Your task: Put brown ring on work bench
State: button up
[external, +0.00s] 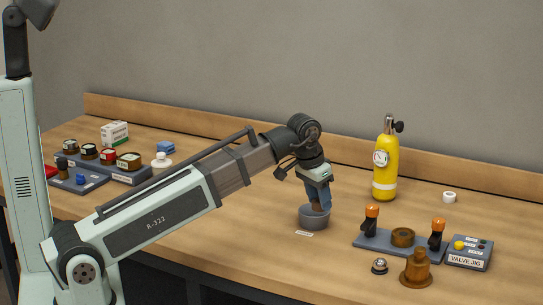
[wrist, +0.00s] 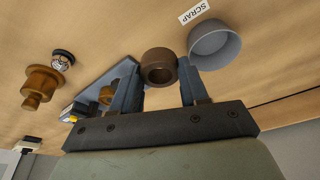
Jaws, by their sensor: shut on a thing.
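The brown ring (wrist: 159,66) sits between the two fingers of my gripper (wrist: 158,78) in the wrist view, and my gripper is shut on it. In the external view my gripper (external: 317,196) points down by the grey bowl (external: 313,222), and only a little brown of the ring (external: 318,208) shows at the bowl's rim. The wrist view shows the bowl (wrist: 215,45) beside the ring, its inside looking empty. I cannot tell the ring's exact height. The work bench (external: 250,235) is a wooden top under everything.
A SCRAP label (external: 304,233) lies by the bowl. The valve jig (external: 375,245) stands to the right, with orange-topped clamps and a brown round part (external: 403,237). A brown stepped part (external: 415,270), a yellow cylinder (external: 385,165) and a white ring (external: 449,197) stand around. Bench left of the bowl is clear.

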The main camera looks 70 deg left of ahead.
jog(key=m, duration=0.1)
send_near(320, 242)
jog(key=shift+x, duration=3.05)
jog(key=o, duration=1)
jog(key=shift+f, duration=0.1)
jog(key=shift+o, duration=0.2)
jog(key=a+v, duration=0.1)
jog(key=v, duration=1.1)
jog(key=shift+d, duration=0.4)
